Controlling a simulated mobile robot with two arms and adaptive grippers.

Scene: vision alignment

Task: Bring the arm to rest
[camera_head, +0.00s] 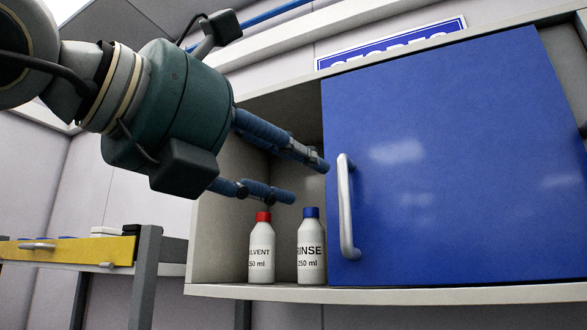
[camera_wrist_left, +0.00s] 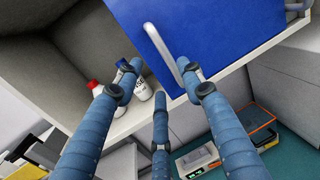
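My left gripper (camera_head: 311,182) reaches in from the left in the head view, in front of the open left part of a wall cabinet (camera_head: 222,240). Its blue fingers are spread and empty; in the left wrist view (camera_wrist_left: 155,92) three fingers stand apart. The fingertips are close to the silver handle (camera_head: 347,205) of the blue door (camera_head: 450,150), with no clear grip on it. The handle also shows in the left wrist view (camera_wrist_left: 160,45), beyond the fingertips. My right gripper is not in view.
A red-capped solvent bottle (camera_head: 261,250) and a blue-capped rinse bottle (camera_head: 311,250) stand upright on the cabinet floor, below the fingers. A bench with a yellow drawer (camera_head: 80,252) is at the lower left. A device with a display (camera_wrist_left: 198,160) lies below in the left wrist view.

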